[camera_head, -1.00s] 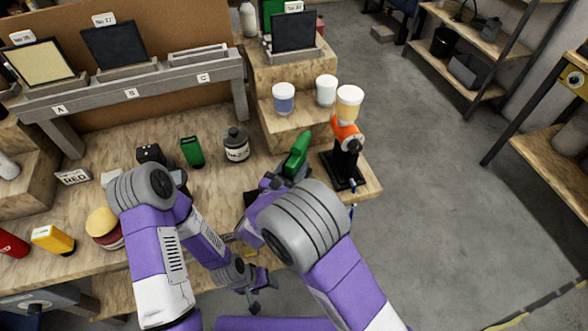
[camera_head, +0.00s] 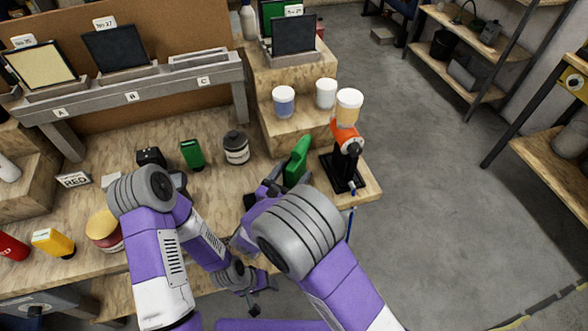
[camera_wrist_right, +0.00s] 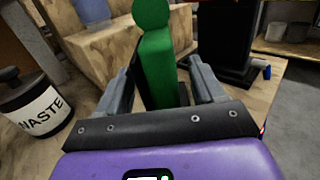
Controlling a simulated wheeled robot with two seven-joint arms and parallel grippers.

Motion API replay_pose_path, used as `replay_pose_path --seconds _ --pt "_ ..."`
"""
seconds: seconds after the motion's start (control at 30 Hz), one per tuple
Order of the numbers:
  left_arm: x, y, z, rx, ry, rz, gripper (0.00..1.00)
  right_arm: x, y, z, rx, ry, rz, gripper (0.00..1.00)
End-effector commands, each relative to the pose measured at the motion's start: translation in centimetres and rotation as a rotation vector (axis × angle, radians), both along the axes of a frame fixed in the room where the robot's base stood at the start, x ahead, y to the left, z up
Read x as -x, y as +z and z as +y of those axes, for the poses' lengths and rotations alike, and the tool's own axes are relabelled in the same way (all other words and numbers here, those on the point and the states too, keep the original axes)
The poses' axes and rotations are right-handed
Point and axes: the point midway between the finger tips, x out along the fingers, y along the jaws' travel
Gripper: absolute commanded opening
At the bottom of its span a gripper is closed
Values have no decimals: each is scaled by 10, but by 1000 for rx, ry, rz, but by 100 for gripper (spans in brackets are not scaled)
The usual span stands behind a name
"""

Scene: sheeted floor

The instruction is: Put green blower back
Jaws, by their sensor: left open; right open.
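The green blower (camera_head: 297,162) stands nearly upright on the wooden table, to the left of the black stand with the orange tool. It also shows in the right wrist view (camera_wrist_right: 158,62), between the spread fingers of my right gripper (camera_wrist_right: 162,85). There is a visible gap between the blower and each finger. In the head view my right gripper (camera_head: 270,188) is just left of the blower's lower part, partly hidden by my arm. My left gripper (camera_head: 256,285) is open and empty, low in front of the table edge.
The orange tool (camera_head: 346,135) on its black stand (camera_head: 343,172) is close on the blower's right. A waste jar (camera_head: 236,148) and a green box (camera_head: 192,154) stand to the left. Cups (camera_head: 284,101) stand on the wooden step behind.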

Motion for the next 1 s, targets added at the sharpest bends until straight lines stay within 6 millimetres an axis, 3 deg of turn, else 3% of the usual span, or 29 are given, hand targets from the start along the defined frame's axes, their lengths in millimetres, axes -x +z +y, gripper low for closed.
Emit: replay_pose_path --seconds 0.3,0.5,1.0 --pt "0 14 0 0 0 0 61 62 1 33 2 6 0 68" --pt "0 17 0 0 0 0 61 87 0 45 1 4 0 68" --pt "0 17 0 0 0 0 61 94 0 48 1 1 0 68"
